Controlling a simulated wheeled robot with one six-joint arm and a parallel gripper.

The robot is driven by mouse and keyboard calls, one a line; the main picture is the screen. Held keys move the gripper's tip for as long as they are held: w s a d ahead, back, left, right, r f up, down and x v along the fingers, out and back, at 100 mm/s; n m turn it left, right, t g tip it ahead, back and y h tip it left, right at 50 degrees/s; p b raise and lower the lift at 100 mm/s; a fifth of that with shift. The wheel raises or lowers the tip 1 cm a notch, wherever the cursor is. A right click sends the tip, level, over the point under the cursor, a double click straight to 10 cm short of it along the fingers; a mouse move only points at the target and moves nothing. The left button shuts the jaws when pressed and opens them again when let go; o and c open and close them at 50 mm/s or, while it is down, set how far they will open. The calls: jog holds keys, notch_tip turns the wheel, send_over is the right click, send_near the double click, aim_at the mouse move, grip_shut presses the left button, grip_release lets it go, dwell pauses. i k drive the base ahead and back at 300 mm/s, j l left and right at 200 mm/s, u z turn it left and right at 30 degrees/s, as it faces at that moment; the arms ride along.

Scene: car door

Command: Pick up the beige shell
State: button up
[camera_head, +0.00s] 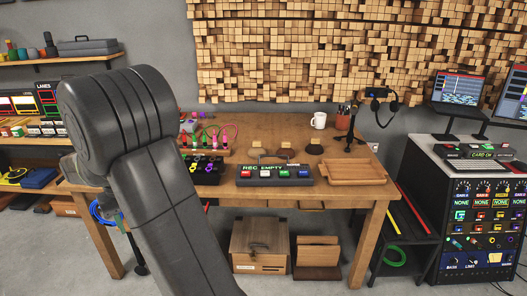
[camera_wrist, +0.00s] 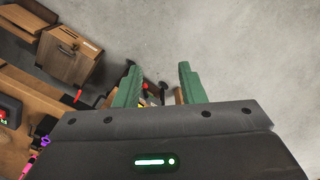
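I cannot make out a beige shell for certain in either view. My gripper (camera_wrist: 158,66) shows two green fingers standing well apart in the wrist view. The floor shows between the fingertips, and nothing is clearly held. Small dark and yellow items show lower between the fingers, partly hidden by the gripper body. In the head view my dark arm covers the left part of the workbench (camera_head: 225,190), and my gripper is largely hidden behind it.
A control rack (camera_head: 475,225) stands at right. Floor in front is clear.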

aim_at(255, 153)
jog(key=i+j+z, duration=0.1)
jog(key=z, duration=0.3)
jog(key=i+j+z, duration=0.15)
jog(key=z, duration=0.25)
jog(key=i+j+z, duration=0.2)
jog(key=z, duration=0.2)
jog(key=i+j+z, duration=0.15)
jog(key=i+j, duration=0.45)
jog(key=i+j+z, duration=0.1)
jog(key=i+j, duration=0.45)
jog(key=j, duration=0.25)
